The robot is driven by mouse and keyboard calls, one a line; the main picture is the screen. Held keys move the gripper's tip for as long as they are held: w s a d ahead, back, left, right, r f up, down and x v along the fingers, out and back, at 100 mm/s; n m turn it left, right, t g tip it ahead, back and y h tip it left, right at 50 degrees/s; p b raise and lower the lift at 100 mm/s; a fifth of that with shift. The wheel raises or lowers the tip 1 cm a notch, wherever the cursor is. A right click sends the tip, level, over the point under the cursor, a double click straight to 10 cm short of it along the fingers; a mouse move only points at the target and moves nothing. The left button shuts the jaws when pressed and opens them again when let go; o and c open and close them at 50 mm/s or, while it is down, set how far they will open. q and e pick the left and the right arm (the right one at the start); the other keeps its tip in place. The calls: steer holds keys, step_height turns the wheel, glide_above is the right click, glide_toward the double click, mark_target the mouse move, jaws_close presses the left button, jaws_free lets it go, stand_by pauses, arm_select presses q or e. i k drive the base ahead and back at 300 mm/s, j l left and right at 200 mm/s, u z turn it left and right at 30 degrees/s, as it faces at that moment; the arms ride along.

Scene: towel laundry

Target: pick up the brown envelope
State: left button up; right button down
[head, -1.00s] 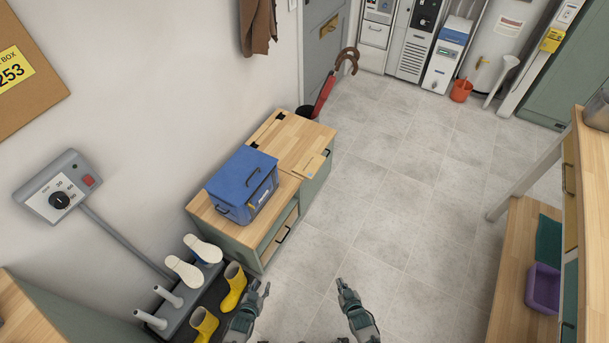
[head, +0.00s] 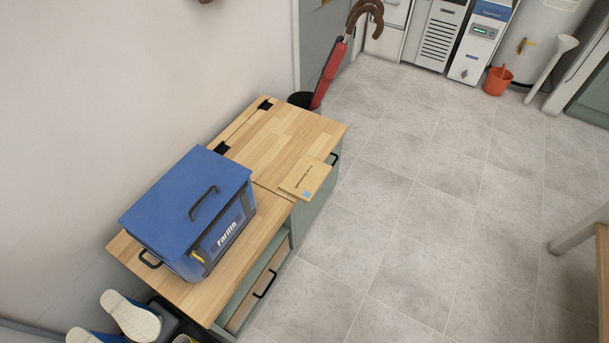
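The brown envelope (head: 306,178) lies flat on the wooden top of the low cabinet (head: 285,141), at its front edge on the right side. It is tan with small dark print and a blue mark at its lower corner. Nothing covers it. Neither of my grippers shows in the head view now.
A blue cooler box (head: 187,212) stands on the cabinet's left part. An umbrella stand (head: 302,101) with a red umbrella (head: 330,74) is behind the cabinet. White-soled shoes (head: 131,318) are at the lower left. The tiled floor (head: 400,230) right of the cabinet is clear.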

mark_target(304, 179)
steer(key=u, duration=2.95)
steer(key=l+z, duration=0.15)
steer(key=z, duration=1.7)
steer(key=i+l+z, duration=0.1)
steer(key=l, duration=0.3)
steer(key=i+l+z, duration=0.15)
steer(key=i+l, duration=0.15)
steer(key=i+l+z, duration=0.1)
steer(key=l, duration=0.3)
steer(key=i, duration=0.1)
